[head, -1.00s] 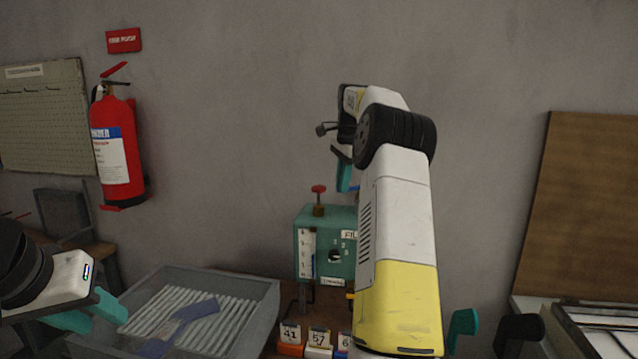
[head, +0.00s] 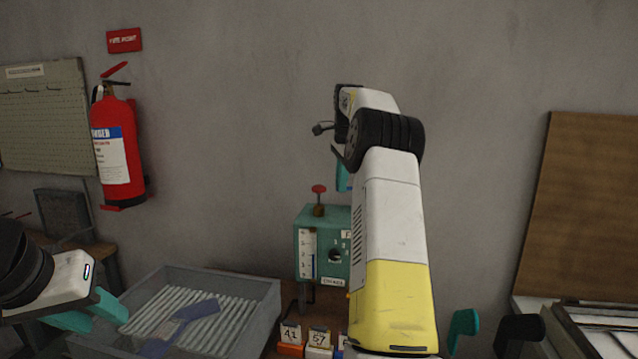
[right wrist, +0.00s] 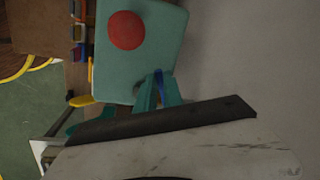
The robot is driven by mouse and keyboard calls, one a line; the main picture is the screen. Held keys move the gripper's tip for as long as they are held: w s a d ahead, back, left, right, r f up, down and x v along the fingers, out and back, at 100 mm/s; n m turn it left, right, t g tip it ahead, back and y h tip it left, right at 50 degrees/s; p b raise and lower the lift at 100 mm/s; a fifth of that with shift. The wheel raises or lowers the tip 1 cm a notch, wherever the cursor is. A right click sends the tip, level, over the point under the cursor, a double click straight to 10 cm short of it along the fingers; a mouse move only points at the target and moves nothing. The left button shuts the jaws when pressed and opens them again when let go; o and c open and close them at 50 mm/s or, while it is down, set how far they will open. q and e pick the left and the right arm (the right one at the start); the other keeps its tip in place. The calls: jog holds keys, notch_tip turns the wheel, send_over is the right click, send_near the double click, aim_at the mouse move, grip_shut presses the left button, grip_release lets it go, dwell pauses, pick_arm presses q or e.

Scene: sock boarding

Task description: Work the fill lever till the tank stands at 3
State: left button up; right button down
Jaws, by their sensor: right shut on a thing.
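The teal tank box (head: 322,238) stands against the wall, with a red knob (head: 318,189) on top and a white scale (head: 307,255) on its front. A dark blue column shows low in the scale; its exact reading is too small to tell. My right arm hides the box's right side. In the right wrist view the box's teal top (right wrist: 160,50) and red knob (right wrist: 127,30) show. My right gripper (right wrist: 158,82) is shut on a thin blue piece at the box's edge, seemingly the fill lever (right wrist: 159,78). My left gripper (head: 106,318) is open and empty beside the grey tray.
The grey tray (head: 262,300) holds white ribbed rods and a blue-grey item. Numbered blocks (head: 318,340) stand in front of the tank. A fire extinguisher (head: 117,150) hangs on the wall at left. A brown board (head: 580,210) leans at right.

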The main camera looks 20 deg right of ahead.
jog(key=w+m, duration=0.1)
jog(key=m, duration=0.2)
jog(key=shift+w+h, duration=0.3)
jog(key=shift+w, duration=0.1)
jog(key=shift+w+d+m, duration=0.35)
jog(key=shift+w+m, duration=0.2)
jog(key=shift+m, duration=0.65)
jog(key=shift+r, duration=0.1)
jog(key=c, duration=1.5)
grip_release()
